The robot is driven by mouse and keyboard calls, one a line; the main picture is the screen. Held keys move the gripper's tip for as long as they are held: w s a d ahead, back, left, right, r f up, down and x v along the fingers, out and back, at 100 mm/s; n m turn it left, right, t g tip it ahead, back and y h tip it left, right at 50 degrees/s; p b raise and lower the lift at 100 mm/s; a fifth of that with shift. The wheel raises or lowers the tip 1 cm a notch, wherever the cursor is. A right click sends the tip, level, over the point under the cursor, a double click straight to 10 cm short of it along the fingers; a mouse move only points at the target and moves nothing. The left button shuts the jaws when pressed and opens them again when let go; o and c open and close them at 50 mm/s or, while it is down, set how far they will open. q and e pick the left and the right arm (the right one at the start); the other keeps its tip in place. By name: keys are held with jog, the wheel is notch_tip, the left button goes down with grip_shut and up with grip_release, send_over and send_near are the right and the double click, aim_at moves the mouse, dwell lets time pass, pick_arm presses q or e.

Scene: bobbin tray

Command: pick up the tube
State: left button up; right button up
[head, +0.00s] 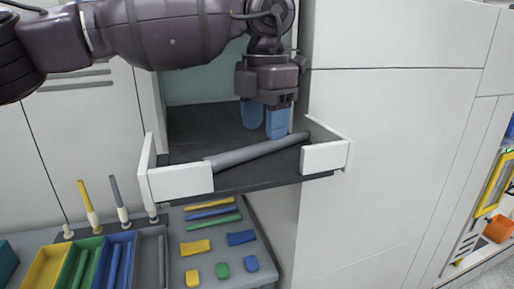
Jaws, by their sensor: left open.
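The grey tube (256,151) lies at a slant in the dark-floored tray (182,184) that juts out of the white cabinet. Its right end is near the tray's right side and its left end is near the front wall. My left gripper (265,122) points down over the tray, with its two blue fingers apart. The fingers are just behind the right half of the tube. I cannot tell whether they touch it or the tray floor. My right gripper is not in view.
Below the tray is a grey work surface (225,268) with blue, green and yellow pieces. Yellow, green, blue and grey bins (45,268) stand at the lower left, beside upright rods. White cabinet panels (385,150) flank the opening on the right.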

aim_at(263, 149)
pick_arm(q)
jog(key=shift+w+f+p, duration=0.15)
jog(key=shift+f+p, duration=0.05)
jog(key=shift+f, duration=0.85)
jog(key=shift+w+f+p, duration=0.1)
jog(key=shift+f+p, duration=0.1)
jog(key=shift+f, duration=0.8)
jog(key=c, duration=1)
